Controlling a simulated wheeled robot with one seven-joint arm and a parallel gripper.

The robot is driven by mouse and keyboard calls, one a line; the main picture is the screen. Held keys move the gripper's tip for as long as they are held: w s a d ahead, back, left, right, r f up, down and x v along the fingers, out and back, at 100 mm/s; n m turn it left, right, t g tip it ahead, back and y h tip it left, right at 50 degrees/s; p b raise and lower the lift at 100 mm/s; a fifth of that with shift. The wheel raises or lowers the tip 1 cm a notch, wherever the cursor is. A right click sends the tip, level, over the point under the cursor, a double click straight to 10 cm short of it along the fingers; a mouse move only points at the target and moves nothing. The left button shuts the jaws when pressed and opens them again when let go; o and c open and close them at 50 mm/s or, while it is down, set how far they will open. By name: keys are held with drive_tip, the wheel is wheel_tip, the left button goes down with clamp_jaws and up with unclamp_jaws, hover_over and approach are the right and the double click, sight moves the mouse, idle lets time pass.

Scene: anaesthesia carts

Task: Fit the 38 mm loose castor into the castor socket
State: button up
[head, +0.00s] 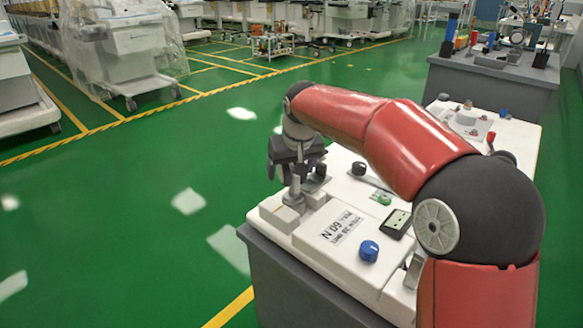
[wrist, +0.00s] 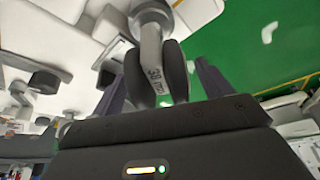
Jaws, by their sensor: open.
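The 38 mm castor (wrist: 155,62) has dark twin wheels and a grey fork marked "38 mm" in the wrist view. It stands wheels-up, its fork leading to a round grey collar at the white block (head: 272,211). In the head view its grey lower part (head: 294,196) shows below my gripper. The castor socket itself is hidden under it, and I cannot tell how deep the stem sits. My gripper (wrist: 162,85) is open, with one finger on each side of the wheels and gaps visible. In the head view my gripper (head: 297,172) is above the block.
The white worktop carries a label plate (head: 343,228), a blue knob (head: 368,250), a black display (head: 397,223), a green button (head: 384,199) and a dark knob (head: 358,168). More small parts (head: 467,117) lie at the far end. Green floor is clear to the left.

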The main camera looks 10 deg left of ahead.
drive_tip(key=p+v, duration=0.1)
drive_tip(key=v, duration=0.6)
drive_tip(key=shift+s+d+r, duration=0.1)
drive_tip(key=shift+r, duration=0.25)
